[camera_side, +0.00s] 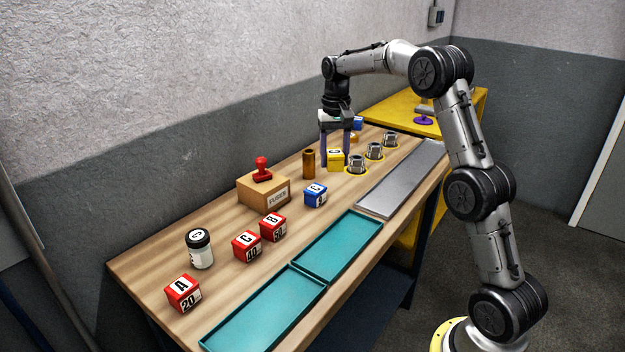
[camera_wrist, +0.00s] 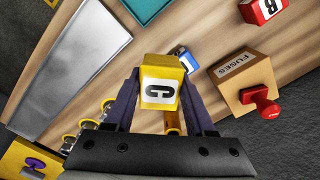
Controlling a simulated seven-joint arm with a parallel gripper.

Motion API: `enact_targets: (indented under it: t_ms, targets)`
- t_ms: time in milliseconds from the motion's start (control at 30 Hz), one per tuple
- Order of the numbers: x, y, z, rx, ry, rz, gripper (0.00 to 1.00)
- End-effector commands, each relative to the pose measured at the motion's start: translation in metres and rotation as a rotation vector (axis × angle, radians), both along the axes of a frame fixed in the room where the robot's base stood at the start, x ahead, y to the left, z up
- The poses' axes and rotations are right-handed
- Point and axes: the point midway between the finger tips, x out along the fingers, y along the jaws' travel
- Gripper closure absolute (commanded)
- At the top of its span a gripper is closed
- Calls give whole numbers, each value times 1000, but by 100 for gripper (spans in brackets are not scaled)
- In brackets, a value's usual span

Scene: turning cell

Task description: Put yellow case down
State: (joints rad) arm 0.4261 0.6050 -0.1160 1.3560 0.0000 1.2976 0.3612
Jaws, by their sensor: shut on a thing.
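The yellow case (camera_side: 336,160) is between the two fingers of my gripper (camera_side: 335,158), over the wooden bench. My gripper is shut on it.
A brown cylinder (camera_side: 309,164) stands just left of the case, and metal parts in yellow rings (camera_side: 356,164) are to its right. A blue case (camera_side: 316,194), a fuses box (camera_side: 263,192) with a red stamp (camera_side: 262,170), red cases (camera_side: 273,227), teal trays (camera_side: 340,247) and a bare grey plate (camera_side: 402,178) are nearer.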

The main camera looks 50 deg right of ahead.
Motion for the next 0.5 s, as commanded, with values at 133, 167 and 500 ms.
enact_targets:
  t_ms: [133,167,500]
  targets:
    - [26,-11,-13,-1,-2,1,100]
    - [31,-13,-16,-1,-1,1,100]
    - [75,-34,-60,0,0,2,100]
